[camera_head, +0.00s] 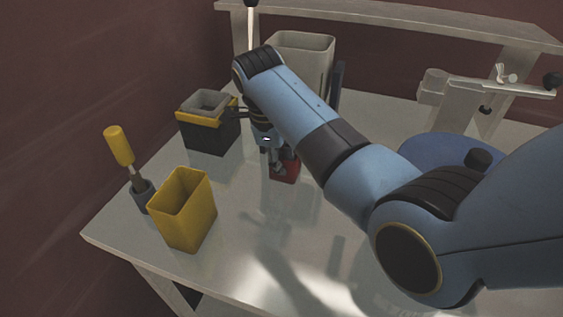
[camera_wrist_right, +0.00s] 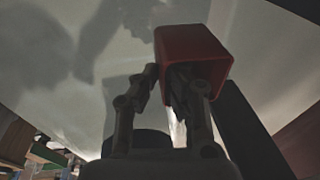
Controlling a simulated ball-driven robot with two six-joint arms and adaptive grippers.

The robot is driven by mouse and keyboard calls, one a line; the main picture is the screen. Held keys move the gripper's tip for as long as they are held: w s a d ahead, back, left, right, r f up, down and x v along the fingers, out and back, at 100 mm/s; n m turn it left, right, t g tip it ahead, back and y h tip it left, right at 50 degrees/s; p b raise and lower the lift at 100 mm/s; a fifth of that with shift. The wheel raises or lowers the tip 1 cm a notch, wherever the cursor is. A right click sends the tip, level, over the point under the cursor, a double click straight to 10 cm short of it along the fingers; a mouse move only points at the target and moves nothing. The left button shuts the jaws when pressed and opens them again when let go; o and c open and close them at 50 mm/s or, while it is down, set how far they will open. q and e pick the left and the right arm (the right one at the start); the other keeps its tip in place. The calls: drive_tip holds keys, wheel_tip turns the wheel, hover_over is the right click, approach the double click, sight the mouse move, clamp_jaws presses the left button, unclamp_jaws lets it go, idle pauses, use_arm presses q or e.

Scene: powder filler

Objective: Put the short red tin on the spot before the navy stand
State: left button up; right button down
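The short red tin (camera_head: 284,172) is a small square-sided tin near the middle of the white table. It also shows in the right wrist view (camera_wrist_right: 200,47). My right gripper (camera_head: 277,160) is above it, partly covering it. In the wrist view my right fingers (camera_wrist_right: 163,80) are close together at the tin's left wall, one outside and one at its open end; they look shut on that wall. Whether the tin touches the table is unclear. A narrow dark-blue upright (camera_head: 338,80), possibly the navy stand, is partly hidden behind my arm. No marked spot is visible. My left gripper is not in view.
A black-and-yellow container (camera_head: 208,138) with a grey insert stands left of my gripper. A yellow open bin (camera_head: 184,213) and a yellow-handled tool in a grey holder (camera_head: 143,197) are nearer. A tall pale bin (camera_head: 311,48) stands behind. A blue disc (camera_head: 450,149) is at right.

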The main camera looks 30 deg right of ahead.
drive_tip(key=c, duration=1.6)
unclamp_jaws()
drive_tip(key=shift+d, duration=0.2)
drive_tip(key=shift+o, duration=0.6)
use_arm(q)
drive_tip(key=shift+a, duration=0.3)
use_arm(e)
drive_tip(key=shift+a, duration=0.1)
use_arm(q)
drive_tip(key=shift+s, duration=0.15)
use_arm(e)
drive_tip(key=shift+r, duration=0.1)
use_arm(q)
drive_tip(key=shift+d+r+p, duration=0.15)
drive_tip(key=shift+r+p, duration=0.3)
use_arm(e)
wheel_tip(320, 180, up, 12)
drive_tip(key=a, duration=0.2)
